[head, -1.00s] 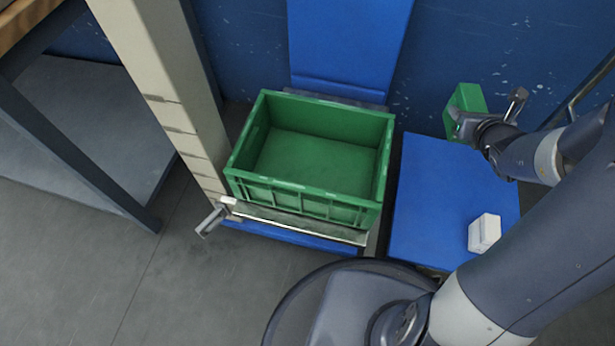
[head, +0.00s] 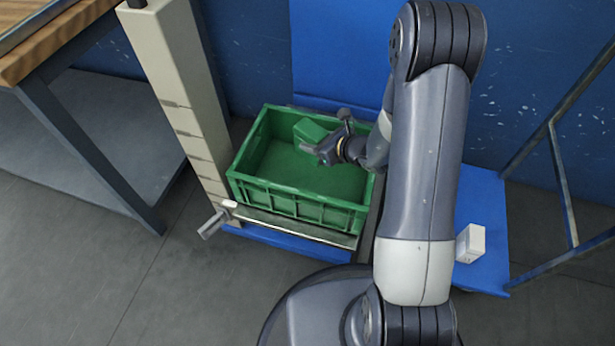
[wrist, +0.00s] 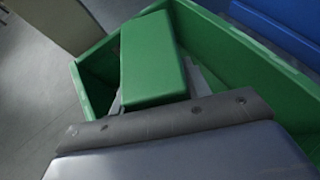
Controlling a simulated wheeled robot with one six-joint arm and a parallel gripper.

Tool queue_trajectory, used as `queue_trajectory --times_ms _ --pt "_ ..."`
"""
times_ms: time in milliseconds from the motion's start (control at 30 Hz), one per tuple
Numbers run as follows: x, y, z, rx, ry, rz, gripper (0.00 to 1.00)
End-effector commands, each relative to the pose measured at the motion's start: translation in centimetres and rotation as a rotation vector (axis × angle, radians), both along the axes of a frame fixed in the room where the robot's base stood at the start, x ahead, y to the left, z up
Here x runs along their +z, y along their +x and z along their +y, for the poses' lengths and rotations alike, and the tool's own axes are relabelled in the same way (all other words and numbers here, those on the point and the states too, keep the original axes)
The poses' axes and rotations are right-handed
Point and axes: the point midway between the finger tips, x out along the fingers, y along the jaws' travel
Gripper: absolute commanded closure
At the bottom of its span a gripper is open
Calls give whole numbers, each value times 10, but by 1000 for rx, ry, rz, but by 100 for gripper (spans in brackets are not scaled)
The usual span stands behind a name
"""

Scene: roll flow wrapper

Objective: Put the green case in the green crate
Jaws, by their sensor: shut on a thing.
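The green case (head: 311,130) is a plain green box held by my gripper (head: 322,146), over the back part of the green crate (head: 292,205). In the wrist view the case (wrist: 152,58) stands out beyond the gripper, with the crate's wall (wrist: 225,55) around it. The crate is open on top and its visible floor is bare. My gripper is shut on the case. I cannot tell whether the case touches the crate floor. The crate's back right corner is hidden behind my arm.
A white box (head: 470,243) sits on the blue platform (head: 485,205) right of the crate. A beige post (head: 180,85) stands close to the crate's left side. A wood-topped table (head: 60,45) is at the far left. A blue panel (head: 345,60) rises behind the crate.

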Motion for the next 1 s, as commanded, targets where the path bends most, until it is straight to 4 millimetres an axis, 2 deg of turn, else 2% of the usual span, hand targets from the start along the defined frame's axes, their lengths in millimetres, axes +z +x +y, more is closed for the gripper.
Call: queue_trajectory --times_ms 167,433,667,867,1000 --pt "-16 -6 11 57 12 0 83" --pt "-66 -7 12 62 13 0 83" --pt "-83 -6 11 62 12 -2 83" --pt "-112 -6 11 61 13 -1 83" --pt "-113 -6 11 62 11 -4 83"
